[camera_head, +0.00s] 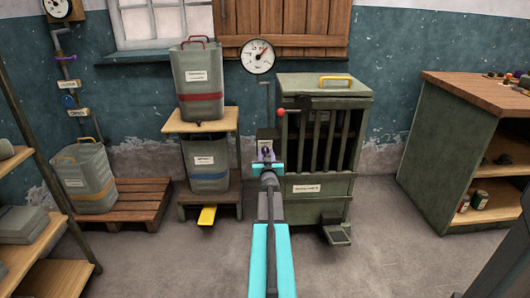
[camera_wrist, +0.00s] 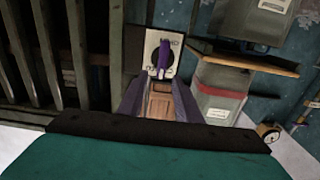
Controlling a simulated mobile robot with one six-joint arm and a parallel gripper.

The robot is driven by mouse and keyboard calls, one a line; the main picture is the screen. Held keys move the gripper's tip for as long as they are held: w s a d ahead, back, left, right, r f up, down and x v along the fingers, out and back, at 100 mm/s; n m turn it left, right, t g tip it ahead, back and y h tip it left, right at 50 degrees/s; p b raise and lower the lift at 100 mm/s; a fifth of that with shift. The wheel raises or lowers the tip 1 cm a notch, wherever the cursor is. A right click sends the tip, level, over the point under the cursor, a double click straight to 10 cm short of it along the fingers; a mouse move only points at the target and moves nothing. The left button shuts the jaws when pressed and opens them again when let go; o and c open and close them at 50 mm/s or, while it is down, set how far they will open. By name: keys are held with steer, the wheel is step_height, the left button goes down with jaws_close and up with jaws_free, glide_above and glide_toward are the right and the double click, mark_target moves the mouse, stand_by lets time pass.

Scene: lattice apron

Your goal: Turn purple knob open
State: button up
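The purple knob (camera_wrist: 164,55) sits on a pale plate with a dark round dial, ahead of my fingers in the wrist view. Its bar stands roughly upright in that view; small lettering around it is too blurred to read. In the head view the purple knob (camera_head: 266,149) shows on a small dark box just beyond my arm's end, left of the green cabinet. My gripper (camera_wrist: 160,88) has its two fingers apart, with a gap between them. The fingertips are close below the knob in the wrist view; I cannot tell whether they touch it. My gripper (camera_head: 268,168) also shows in the head view.
A barred green cabinet (camera_head: 322,188) with a red-tipped lever stands right of the knob box. Stacked bins (camera_head: 198,82) on a wooden stand are to the left. A round gauge (camera_head: 257,56) is above. A purple valve handle (camera_head: 69,101) is on the far-left pipe.

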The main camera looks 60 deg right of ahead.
mark_target(265, 148)
steer(key=shift+x, duration=1.6)
jaws_close()
steer(key=shift+a+f, duration=0.15)
